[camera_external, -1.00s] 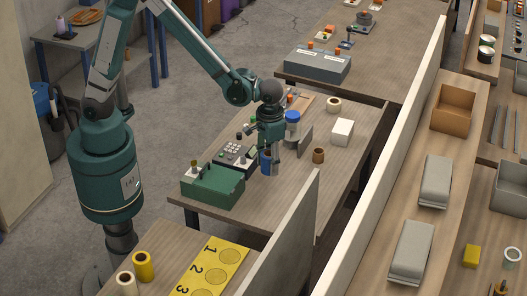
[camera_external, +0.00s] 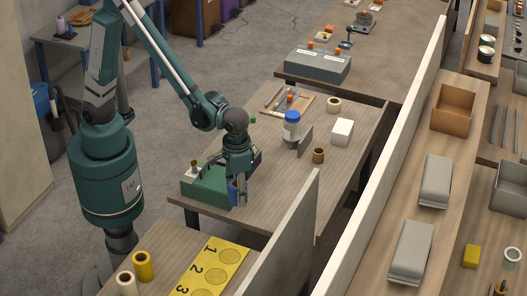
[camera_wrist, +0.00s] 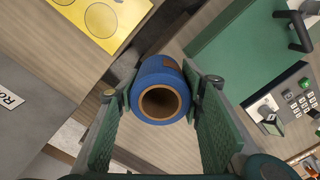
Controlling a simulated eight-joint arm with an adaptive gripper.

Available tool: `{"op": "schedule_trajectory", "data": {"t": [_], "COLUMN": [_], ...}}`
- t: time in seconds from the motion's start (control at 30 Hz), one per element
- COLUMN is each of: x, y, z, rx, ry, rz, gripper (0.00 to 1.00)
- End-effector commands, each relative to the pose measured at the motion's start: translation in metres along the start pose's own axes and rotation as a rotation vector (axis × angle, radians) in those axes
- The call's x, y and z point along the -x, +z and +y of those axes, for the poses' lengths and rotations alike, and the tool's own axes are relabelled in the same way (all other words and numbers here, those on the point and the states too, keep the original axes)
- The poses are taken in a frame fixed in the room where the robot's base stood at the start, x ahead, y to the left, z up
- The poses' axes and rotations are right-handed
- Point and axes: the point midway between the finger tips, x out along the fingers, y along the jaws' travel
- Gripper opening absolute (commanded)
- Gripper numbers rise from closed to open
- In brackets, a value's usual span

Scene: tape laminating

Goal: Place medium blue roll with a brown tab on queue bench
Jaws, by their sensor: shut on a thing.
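The blue roll (camera_wrist: 148,74) is between the two fingers of my gripper (camera_wrist: 160,100) in the wrist view, its open brown core facing the camera. A small brown patch shows on its far edge. In the external view my gripper (camera_external: 238,196) is shut on the blue roll (camera_external: 233,191), beside the green box on the middle table, with the roll partly hidden by the fingers. The near bench (camera_external: 178,240) carries a yellow mat (camera_external: 208,268) with numbered circles 1, 2, 3. The mat also shows at the upper left of the wrist view (camera_wrist: 110,18).
A green box (camera_external: 205,190) stands beside my gripper. A yellow roll (camera_external: 143,266) and a cream roll (camera_external: 126,284) stand left of the mat. An upright grey panel (camera_external: 285,230) borders the near bench on the right. The visible circles are empty.

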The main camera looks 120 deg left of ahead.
Motion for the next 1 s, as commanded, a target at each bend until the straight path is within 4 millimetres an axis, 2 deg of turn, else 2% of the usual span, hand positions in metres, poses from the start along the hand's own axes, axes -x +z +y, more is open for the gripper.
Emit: {"op": "schedule_trajectory", "data": {"t": [0.5, 1.0], "x": [-0.011, -0.022], "y": [0.102, 0.204], "z": [0.039, 0.057], "rx": [-0.057, -0.110], "ry": [0.000, -0.001], "rz": [0.000, 0.000], "gripper": [0.25, 0.25]}}
